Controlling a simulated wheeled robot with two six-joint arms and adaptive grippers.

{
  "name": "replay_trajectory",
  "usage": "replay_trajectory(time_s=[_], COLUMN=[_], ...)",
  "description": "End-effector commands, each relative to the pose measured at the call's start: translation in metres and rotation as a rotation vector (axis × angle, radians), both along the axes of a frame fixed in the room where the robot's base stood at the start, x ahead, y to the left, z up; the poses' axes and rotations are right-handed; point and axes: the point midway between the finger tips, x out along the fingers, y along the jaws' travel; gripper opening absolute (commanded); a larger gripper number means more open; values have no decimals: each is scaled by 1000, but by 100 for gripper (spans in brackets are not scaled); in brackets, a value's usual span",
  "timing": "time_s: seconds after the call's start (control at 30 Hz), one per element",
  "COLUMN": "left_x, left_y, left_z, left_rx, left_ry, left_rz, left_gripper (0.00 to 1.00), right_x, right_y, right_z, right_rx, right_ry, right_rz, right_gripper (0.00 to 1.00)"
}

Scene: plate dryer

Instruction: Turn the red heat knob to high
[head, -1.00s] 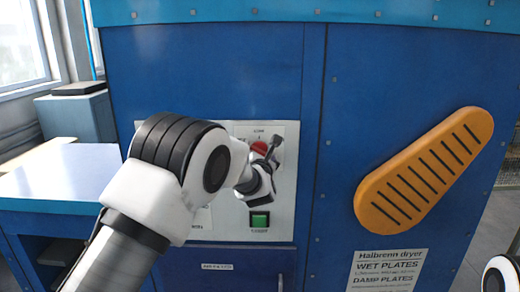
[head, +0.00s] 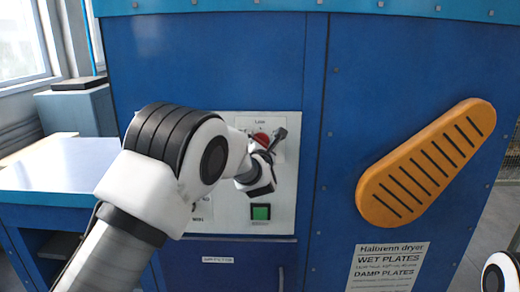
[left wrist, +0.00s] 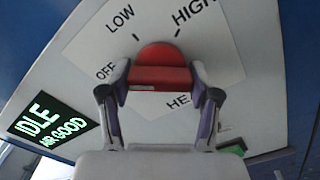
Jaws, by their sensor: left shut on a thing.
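The red heat knob (left wrist: 160,54) sits on a white label on the dryer's pale control panel; part of it also shows in the head view (head: 261,138). The label reads OFF, LOW and HIGH around the knob, with tick marks. My left gripper (left wrist: 160,76) is shut on the knob's raised red grip, one finger on each side. In the head view, my left gripper (head: 267,148) partly covers the knob. I cannot tell exactly which mark the knob points to. My right gripper is not in view.
A lit display (left wrist: 52,126) reads IDLE and AIR GOOD. A green button (head: 261,212) sits below the knob. A large orange slotted guard (head: 426,164) sticks to the dryer's blue front (head: 345,100) at right. A pale-topped bench (head: 55,170) stands at left.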

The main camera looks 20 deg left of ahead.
Motion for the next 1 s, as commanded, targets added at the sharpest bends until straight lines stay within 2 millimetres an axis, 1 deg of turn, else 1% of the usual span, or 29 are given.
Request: replay_trajectory(time_s=[0.03, 0.1, 0.4, 0.7, 1.0], left_x=[0, 0, 0, 0, 0], left_y=[0, 0, 0, 0, 0], left_z=[-3, -3, -2, 0, 2], left_rx=[30, 83, 349, 625, 898], left_ry=[5, 20, 96, 177, 254], left_rz=[0, 0, 0, 0, 1], left_gripper=[27, 27, 27, 27, 27], right_x=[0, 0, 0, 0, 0], right_y=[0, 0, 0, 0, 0], right_z=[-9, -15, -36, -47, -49], right_rx=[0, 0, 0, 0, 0], right_ry=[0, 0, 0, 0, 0], right_rz=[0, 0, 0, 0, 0], right_gripper=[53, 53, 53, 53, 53])
